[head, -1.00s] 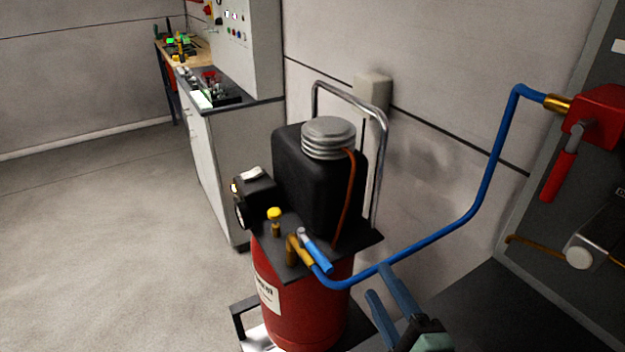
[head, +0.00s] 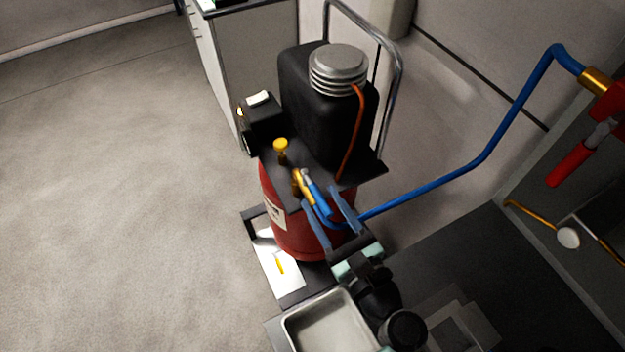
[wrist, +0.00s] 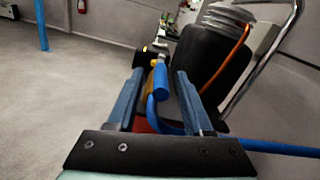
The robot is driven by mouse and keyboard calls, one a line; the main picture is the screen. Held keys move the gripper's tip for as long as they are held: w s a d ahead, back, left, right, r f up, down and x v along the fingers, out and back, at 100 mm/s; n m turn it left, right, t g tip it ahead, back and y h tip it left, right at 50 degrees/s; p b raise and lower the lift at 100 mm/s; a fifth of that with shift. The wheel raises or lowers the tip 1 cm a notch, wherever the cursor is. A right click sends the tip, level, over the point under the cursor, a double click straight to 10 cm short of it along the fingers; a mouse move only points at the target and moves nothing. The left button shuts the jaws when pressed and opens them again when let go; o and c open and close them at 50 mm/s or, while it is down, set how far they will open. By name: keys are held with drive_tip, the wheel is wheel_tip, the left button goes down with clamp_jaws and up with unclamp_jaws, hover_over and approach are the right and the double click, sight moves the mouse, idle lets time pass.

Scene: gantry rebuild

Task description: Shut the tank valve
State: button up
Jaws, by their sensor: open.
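The tank valve is a brass fitting (head: 297,183) with a blue lever handle (head: 318,196), on the top plate of the red tank (head: 298,236). The handle points down and right in the head view, roughly alongside the brass outlet and the blue hose (head: 430,190). My gripper (head: 321,197) is open, its blue fingers at the handle's lower end. In the wrist view the handle (wrist: 161,83) shows between the two fingers, with a gap on both sides. Whether the fingertips reach down around it is hard to tell.
A black box-shaped unit (head: 300,90) with a ribbed grey cap stands behind the valve, with a metal tube handle (head: 392,100). A yellow knob (head: 281,146) sits left of the valve. The hose runs right to a red-levered fitting (head: 570,163). The floor at left is clear.

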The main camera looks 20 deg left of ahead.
sight(312, 187)
drive_tip(key=shift+x, duration=2.3)
drive_tip(key=shift+c, duration=0.2)
clamp_jaws()
